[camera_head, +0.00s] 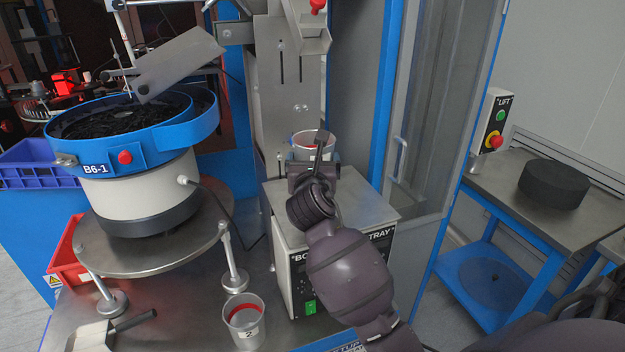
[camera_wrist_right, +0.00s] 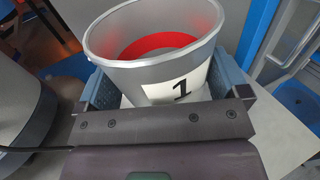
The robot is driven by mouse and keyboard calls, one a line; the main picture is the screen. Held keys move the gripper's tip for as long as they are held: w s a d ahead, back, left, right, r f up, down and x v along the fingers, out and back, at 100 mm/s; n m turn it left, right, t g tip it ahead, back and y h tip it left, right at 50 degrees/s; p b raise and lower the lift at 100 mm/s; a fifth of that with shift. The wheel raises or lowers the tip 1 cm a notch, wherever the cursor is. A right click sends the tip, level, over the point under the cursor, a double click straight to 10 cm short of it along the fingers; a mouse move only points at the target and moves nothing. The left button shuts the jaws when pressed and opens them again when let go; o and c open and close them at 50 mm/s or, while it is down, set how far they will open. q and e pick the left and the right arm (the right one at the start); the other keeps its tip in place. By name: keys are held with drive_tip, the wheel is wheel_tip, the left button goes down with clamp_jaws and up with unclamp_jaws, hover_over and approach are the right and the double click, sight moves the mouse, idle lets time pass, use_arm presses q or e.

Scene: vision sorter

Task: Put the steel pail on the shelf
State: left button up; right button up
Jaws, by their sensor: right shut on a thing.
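A steel pail (camera_wrist_right: 125,78) with a red band inside and a "1" label fills the right wrist view. My right gripper (camera_wrist_right: 165,88) is shut on it, with one finger on each side. The pail appears upright. In the head view this pail (camera_head: 302,153) is above the grey control box (camera_head: 365,205), partly hidden by my right gripper (camera_head: 317,160). I cannot tell whether it touches a surface. A second steel pail (camera_head: 244,325), labelled "2", stands on the lower metal table. No surface is clearly marked as the shelf. My left gripper is not in view.
A blue-rimmed bowl feeder (camera_head: 140,190) stands left. A steel column and chute (camera_head: 285,80) rise behind the held pail, with a blue-framed door (camera_head: 430,110) to the right. A bench (camera_head: 520,215) at right holds a black disc (camera_head: 553,184) and has free room.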

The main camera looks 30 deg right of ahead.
wheel_tip(320, 180, down, 4)
drive_tip(key=shift+f+b, duration=0.1)
drive_tip(key=shift+b, duration=0.45)
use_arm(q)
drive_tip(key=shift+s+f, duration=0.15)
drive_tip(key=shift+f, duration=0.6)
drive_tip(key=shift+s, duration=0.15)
use_arm(e)
drive_tip(key=o, duration=0.7)
drive_tip(key=shift+c, duration=0.2)
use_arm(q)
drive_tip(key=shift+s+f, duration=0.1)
use_arm(e)
drive_tip(key=v, duration=1.2)
drive_tip(key=shift+p, duration=0.4)
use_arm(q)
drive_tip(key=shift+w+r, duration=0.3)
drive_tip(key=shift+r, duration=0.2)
